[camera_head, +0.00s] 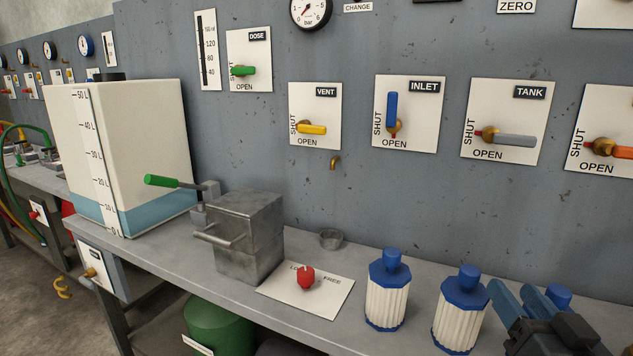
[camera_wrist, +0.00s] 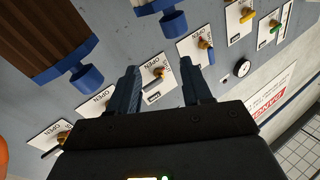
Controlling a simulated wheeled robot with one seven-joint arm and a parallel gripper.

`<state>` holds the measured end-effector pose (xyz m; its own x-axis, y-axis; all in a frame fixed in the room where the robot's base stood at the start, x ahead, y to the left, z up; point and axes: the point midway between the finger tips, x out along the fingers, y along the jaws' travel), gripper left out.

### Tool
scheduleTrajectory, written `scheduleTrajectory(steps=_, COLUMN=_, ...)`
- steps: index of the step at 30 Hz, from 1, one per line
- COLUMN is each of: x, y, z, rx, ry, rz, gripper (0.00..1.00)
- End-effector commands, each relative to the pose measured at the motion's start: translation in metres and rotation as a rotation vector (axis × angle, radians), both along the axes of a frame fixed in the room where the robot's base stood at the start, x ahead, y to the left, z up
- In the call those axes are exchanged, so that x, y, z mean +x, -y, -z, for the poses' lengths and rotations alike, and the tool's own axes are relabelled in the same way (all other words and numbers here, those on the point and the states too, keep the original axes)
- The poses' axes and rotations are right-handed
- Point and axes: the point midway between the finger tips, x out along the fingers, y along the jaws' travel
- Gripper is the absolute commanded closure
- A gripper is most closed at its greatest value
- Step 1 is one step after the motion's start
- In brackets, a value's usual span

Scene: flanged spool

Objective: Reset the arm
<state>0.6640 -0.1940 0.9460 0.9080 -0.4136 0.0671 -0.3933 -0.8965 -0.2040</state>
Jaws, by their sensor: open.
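My gripper (camera_head: 514,292) is at the lower right of the head view, over the bench's right part, beside the right white cartridge. In the wrist view my gripper (camera_wrist: 160,78) has its two dark blue fingers apart, with nothing held between them. Behind the gap are the wall's valve plates, seen upside down. A white ribbed cartridge with blue ends (camera_head: 386,291) and a second one (camera_head: 459,311) stand upright on the bench. A blue cap (camera_head: 558,295) shows behind my gripper; its body is hidden. A brown ribbed body with a blue end (camera_wrist: 50,35) fills the wrist view's upper left.
The grey bench (camera_head: 225,312) carries a white tank (camera_head: 135,135), a metal box (camera_head: 240,245) with a green-handled lever (camera_head: 162,182), a red knob (camera_head: 306,277) and a small cup (camera_head: 331,239). Valve handles, such as the grey TANK handle (camera_head: 515,140), stick out from the wall.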

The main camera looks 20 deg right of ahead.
Motion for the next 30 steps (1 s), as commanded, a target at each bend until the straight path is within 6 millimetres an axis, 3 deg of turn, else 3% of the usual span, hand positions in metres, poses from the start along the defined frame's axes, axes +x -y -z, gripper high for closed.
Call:
scheduleTrajectory(steps=9, x=-0.078, y=-0.086, z=0.05, rx=-0.103, ry=-0.189, rz=-0.22, gripper=0.51)
scheduleTrajectory(steps=18, x=-0.17, y=-0.154, z=0.062, rx=-0.133, ry=-0.309, rz=-0.376, gripper=0.51)
scheduleTrajectory(steps=24, x=-0.221, y=-0.183, z=0.055, rx=-0.131, ry=-0.359, rz=-0.428, gripper=0.51)
scheduleTrajectory(steps=27, x=-0.234, y=-0.19, z=0.051, rx=-0.131, ry=-0.371, rz=-0.438, gripper=0.51)
scheduleTrajectory(steps=30, x=-0.236, y=-0.191, z=0.051, rx=-0.131, ry=-0.372, rz=-0.44, gripper=0.51)
